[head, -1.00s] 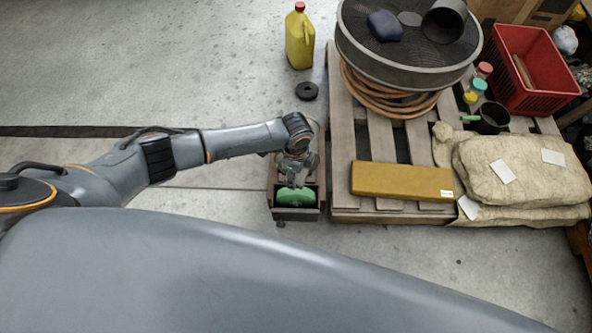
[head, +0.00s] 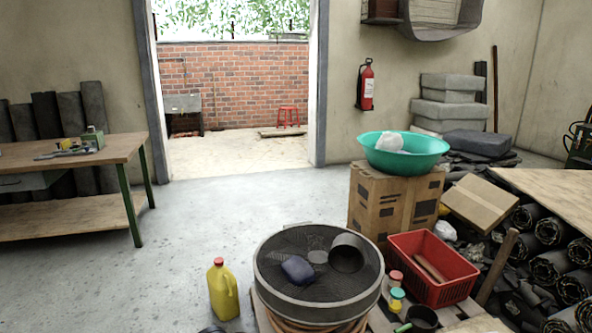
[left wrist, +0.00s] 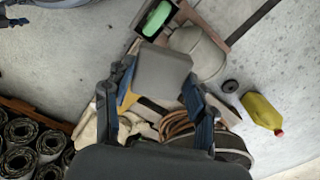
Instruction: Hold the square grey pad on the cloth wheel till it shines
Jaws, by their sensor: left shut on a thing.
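My left gripper (left wrist: 160,78) shows in the left wrist view, its blue-tipped fingers shut on the square grey pad (left wrist: 164,70). The pad covers part of the scene behind it. The wheel and both grippers are out of the head view.
A yellow jug (head: 222,290) stands on the floor, left of a large round mesh-topped thing (head: 272,322). A red crate (head: 432,268) and a cardboard box (head: 392,208) are at the right. A workbench (head: 70,150) stands far left; the concrete floor (head: 180,225) between is clear.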

